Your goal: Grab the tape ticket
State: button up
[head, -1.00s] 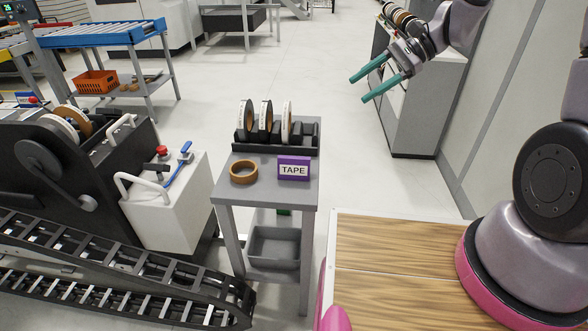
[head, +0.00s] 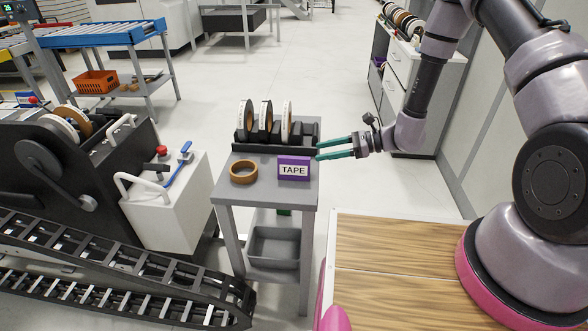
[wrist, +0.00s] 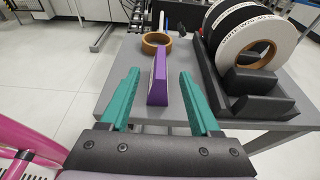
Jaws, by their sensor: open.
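The tape ticket (head: 293,168) is a purple block with a white "TAPE" label, standing on the grey cart's top near its right edge. In the wrist view the ticket (wrist: 158,82) shows edge-on, between and ahead of the two teal fingers. My gripper (head: 318,149) is open and empty at the right side of the cart, its fingertips close to the ticket's right end. In the wrist view my gripper (wrist: 155,92) has one finger on each side of the ticket's line, with gaps on both sides. I cannot tell whether the tips overlap it.
A brown tape roll (head: 243,172) lies left of the ticket on the cart (head: 262,193). A black rack (head: 272,147) with several upright tape rolls stands behind the ticket, close to the right finger in the wrist view. A machine (head: 165,200) stands left of the cart.

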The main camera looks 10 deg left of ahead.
aim_at(297, 157)
jog(key=x, duration=0.4)
jog(key=shift+a+f, duration=0.1)
jog(key=shift+a, duration=0.25)
jog(key=shift+f+x, duration=0.2)
jog(key=shift+x, duration=1.15)
jog(key=shift+f+x, duration=0.25)
jog(key=shift+x, duration=1.1)
jog(key=shift+w+d, duration=0.15)
grip_shut()
